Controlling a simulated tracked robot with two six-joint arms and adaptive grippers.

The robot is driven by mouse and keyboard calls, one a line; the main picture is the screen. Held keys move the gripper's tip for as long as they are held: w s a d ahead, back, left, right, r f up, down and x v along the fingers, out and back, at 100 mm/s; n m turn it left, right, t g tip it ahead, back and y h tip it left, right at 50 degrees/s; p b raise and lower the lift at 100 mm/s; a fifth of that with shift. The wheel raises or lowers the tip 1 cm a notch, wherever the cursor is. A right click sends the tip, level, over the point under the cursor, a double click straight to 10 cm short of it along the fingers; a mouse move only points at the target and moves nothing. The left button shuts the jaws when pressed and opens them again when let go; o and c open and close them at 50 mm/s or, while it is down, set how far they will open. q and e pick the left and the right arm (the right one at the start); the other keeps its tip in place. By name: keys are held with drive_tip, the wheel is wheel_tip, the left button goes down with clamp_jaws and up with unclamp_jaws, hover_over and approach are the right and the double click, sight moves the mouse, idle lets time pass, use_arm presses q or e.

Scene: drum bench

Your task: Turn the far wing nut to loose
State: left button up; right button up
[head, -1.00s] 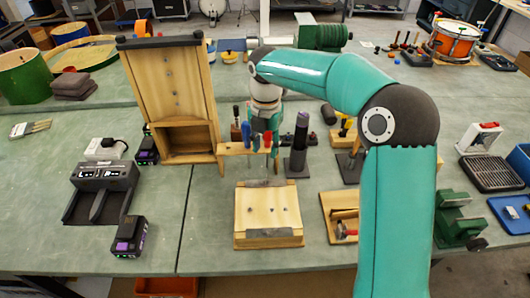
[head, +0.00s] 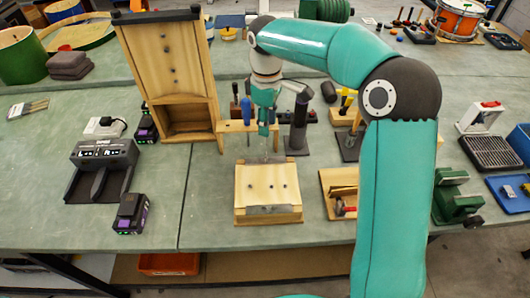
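No wing nut can be made out for certain. A sloped wooden block (head: 267,198) stands on the bench in the middle, with a few small dark spots on its top and a grey strip along its near edge. An upright wooden frame (head: 165,65) behind it to the left also carries several small dark knobs, too small to identify. My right gripper (head: 266,138) points down just beyond the block's far edge, in front of the tool rack. Its fingertips are too small and blurred to tell whether they are open. My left gripper is out of view.
A wooden tool rack (head: 236,126) with screwdrivers stands behind the block. A dark post (head: 297,128) is close right of my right gripper. A tray with a red-headed tool (head: 343,209) lies right of the block. A black charger (head: 103,167) is at left.

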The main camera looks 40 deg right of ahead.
sight(265, 158)
drive_tip(key=f+m, duration=0.4)
drive_tip(key=m, duration=0.2)
drive_tip(key=f+m+p, duration=0.1)
drive_tip(key=f+m, duration=0.3)
drive_tip(key=m, duration=0.2)
drive_tip(key=f+m+p, duration=0.1)
drive_tip(key=f+m, duration=0.3)
drive_tip(key=m, duration=0.2)
drive_tip(key=shift+w+a+f, duration=0.15)
drive_tip(key=shift+w+f, duration=0.05)
drive_tip(key=shift+f, duration=0.2)
clamp_jaws()
